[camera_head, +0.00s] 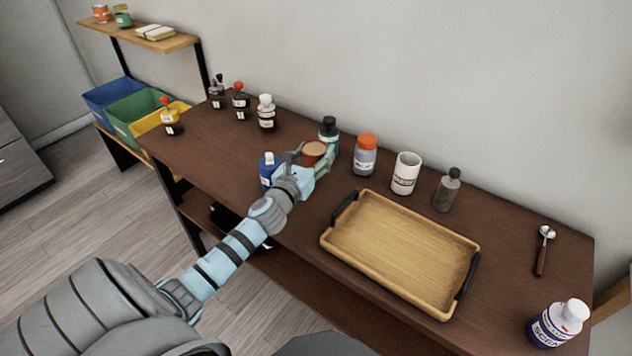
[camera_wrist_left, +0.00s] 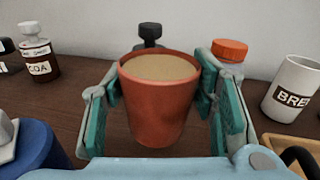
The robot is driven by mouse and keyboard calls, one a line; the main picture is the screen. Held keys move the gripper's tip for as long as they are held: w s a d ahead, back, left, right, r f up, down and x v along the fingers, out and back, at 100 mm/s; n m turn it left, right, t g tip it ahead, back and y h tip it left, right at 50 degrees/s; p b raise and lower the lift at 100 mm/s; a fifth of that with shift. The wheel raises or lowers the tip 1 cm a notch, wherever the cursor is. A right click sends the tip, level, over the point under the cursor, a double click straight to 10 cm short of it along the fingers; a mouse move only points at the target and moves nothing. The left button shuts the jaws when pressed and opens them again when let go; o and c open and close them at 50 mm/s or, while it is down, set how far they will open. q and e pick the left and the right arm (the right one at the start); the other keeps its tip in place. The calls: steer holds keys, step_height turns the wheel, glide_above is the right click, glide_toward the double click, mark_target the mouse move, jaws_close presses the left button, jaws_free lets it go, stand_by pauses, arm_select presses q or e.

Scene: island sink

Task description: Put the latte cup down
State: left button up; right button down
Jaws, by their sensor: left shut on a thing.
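The latte cup (camera_head: 314,151) is a reddish-brown cup filled with a tan drink. It stands upright between the fingers of my left gripper (camera_head: 308,162), over the dark wooden counter (camera_head: 225,148). In the left wrist view the cup (camera_wrist_left: 160,105) fills the middle, with the teal finger pads of my left gripper (camera_wrist_left: 162,120) on both sides. The gripper is shut on the cup. My right gripper is not in view.
A wooden tray (camera_head: 400,251) with black handles lies to the right. A blue bottle (camera_head: 267,170) stands just left of the gripper. A dark bottle (camera_head: 328,130), an orange-capped jar (camera_head: 365,155) and a white mug (camera_head: 405,174) stand behind and right. A spoon (camera_head: 543,250) lies far right.

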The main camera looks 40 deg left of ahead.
arm_select(q)
step_height(320, 180, down, 5)
steer(key=b, duration=0.3)
steer(key=shift+r, duration=0.45)
steer(key=shift+f, duration=0.2)
steer(key=o, duration=1.5)
steer(key=shift+c, duration=0.2)
steer(key=shift+r, duration=0.1)
